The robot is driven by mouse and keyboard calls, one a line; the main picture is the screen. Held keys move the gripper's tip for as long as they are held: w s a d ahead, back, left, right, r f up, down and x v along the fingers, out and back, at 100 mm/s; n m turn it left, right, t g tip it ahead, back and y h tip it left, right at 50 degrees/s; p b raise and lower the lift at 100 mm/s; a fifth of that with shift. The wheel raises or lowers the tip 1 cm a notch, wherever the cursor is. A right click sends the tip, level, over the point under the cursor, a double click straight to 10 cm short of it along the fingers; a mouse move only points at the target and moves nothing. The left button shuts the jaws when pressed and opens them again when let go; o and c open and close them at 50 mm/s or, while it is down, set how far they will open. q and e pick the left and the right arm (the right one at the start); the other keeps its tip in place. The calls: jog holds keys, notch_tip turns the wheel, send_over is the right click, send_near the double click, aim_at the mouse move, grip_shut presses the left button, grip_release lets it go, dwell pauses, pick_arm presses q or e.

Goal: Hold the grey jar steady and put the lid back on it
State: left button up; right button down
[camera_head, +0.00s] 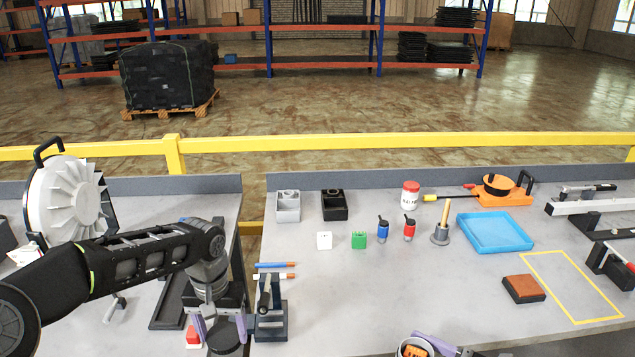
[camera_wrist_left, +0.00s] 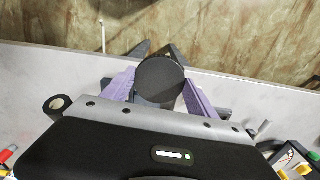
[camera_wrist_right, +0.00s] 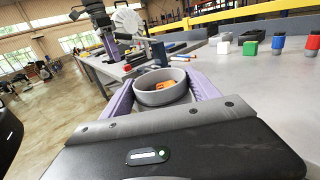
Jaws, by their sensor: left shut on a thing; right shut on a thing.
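The dark round lid (camera_head: 228,338) is between the purple fingers of my left gripper (camera_head: 221,325), at the left table's right edge. In the left wrist view the lid (camera_wrist_left: 160,80) shows as a dark disc, gripped from both sides. The grey jar (camera_wrist_right: 162,98) is open at the top, with orange pieces inside. My right gripper (camera_wrist_right: 163,90) is shut on the jar, one purple finger on each side. In the head view the jar (camera_head: 401,346) is at the bottom edge, partly cut off. Lid and jar are well apart.
A dark stand (camera_head: 270,322) is just right of my left gripper. A blue tray (camera_head: 494,232), a brown block (camera_head: 523,289), a green cube (camera_head: 359,240) and a white cube (camera_head: 324,240) are on the right table. Its front middle is mostly clear. A gap separates the tables.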

aim_at(236, 347)
jog(key=shift+r, duration=0.1)
dwell(0.3)
jog(key=w+a+f+n+g+y, duration=0.1)
jog(key=a+n+g, duration=0.3)
jog(key=a+g, duration=0.2)
jog(key=w+a+f+n+g+y, duration=0.1)
jog(key=a+n+g, duration=0.3)
jog(key=a, duration=0.5)
jog(key=shift+a+g+y, duration=0.25)
jog(key=shift+g+y, duration=0.45)
jog(key=shift+g, duration=0.4)
pick_arm(q)
jog(key=shift+s, duration=0.1)
jog(key=s+d, duration=0.3)
jog(key=shift+s+d+r, duration=0.1)
jog(key=shift+s+d, duration=0.2)
jog(key=s+d+r+m, duration=0.2)
jog(key=d, duration=0.6)
jog(key=s+d+r+m, duration=0.1)
jog(key=d+r, duration=0.1)
jog(key=d, duration=0.6)
jog(key=w+d+r+m, duration=0.2)
jog(key=w+d, duration=0.2)
jog(key=shift+w+d+r, duration=0.15)
jog(key=shift+d+r, duration=0.05)
jog(key=shift+r, duration=0.05)
